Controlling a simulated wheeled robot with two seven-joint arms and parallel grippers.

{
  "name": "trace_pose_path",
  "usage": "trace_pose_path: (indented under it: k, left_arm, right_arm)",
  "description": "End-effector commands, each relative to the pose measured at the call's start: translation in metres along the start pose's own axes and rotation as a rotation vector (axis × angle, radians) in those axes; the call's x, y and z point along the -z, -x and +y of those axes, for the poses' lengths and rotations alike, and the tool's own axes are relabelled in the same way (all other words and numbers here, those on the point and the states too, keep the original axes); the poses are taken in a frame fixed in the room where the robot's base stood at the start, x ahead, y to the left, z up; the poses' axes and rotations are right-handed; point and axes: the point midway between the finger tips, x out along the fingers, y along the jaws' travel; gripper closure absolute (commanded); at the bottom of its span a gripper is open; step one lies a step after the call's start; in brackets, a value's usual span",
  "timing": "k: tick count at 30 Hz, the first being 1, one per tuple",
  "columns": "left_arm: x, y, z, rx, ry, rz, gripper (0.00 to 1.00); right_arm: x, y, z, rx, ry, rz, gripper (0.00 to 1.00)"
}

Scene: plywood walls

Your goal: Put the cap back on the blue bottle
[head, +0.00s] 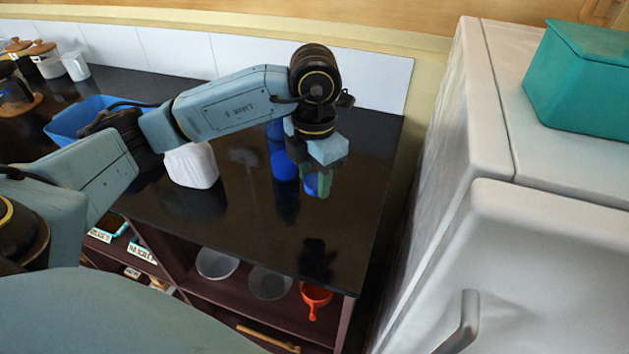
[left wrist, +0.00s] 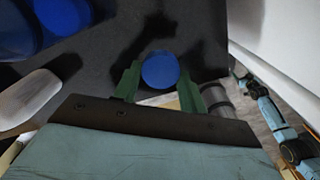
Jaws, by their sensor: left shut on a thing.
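The blue cap (head: 311,184) is between the green fingers of my left gripper (head: 319,185), which is shut on it above the dark counter. In the left wrist view the round blue cap (left wrist: 160,70) shows between the two green fingertips of the left gripper (left wrist: 161,82). The blue bottle (head: 284,166) stands on the counter just left of the gripper, apart from the cap, partly hidden by my left arm. In the left wrist view blue shapes show at the upper left, one with a round top (left wrist: 62,14). My right gripper is in neither view.
A white container (head: 192,167) stands left of the bottle, and a blue bin (head: 85,118) is farther left. A white fridge-like unit (head: 490,200) with a teal box (head: 580,80) bounds the right. The counter (head: 340,235) is clear in front; bowls and an orange pan (head: 315,297) sit below.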

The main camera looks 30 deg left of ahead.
Motion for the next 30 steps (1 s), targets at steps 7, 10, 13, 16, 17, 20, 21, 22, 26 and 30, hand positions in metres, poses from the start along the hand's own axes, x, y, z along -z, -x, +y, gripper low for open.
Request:
trace_pose_path:
  k: [7,10,13,16,17,20,21,22,26,30]
  left_arm:
    - [0.0,0.0,0.0,0.0,-0.002,0.0,0.79]
    - [-0.001,0.0,-0.001,0.0,-0.034,0.0,0.79]
    - [-0.002,0.0,-0.002,0.001,-0.138,-0.001,0.79]
    - [-0.005,-0.001,-0.005,0.002,-0.319,-0.002,0.79]
    - [-0.005,-0.001,-0.006,0.002,-0.384,-0.002,0.79]
    - [-0.008,-0.001,-0.009,0.002,-0.62,-0.001,0.79]
    - [-0.009,-0.002,-0.011,0.003,-0.716,-0.002,0.79]
    - [-0.01,-0.002,-0.012,0.003,-0.788,-0.002,0.79]
    - [-0.014,-0.002,-0.017,0.003,-1.099,-0.003,0.79]
    - [-0.018,-0.002,-0.022,0.003,-1.434,-0.004,0.79]
  right_arm:
    - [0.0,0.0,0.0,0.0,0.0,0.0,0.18]
    - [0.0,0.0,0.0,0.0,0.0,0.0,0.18]
    - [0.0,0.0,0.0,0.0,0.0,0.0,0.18]
    - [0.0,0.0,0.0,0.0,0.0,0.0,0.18]
    - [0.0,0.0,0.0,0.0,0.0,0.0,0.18]
    - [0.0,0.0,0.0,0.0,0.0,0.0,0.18]
    - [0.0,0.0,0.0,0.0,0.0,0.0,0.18]
    - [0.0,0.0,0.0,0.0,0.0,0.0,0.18]
    - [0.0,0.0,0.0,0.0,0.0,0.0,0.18]
    - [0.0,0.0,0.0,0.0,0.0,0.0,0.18]
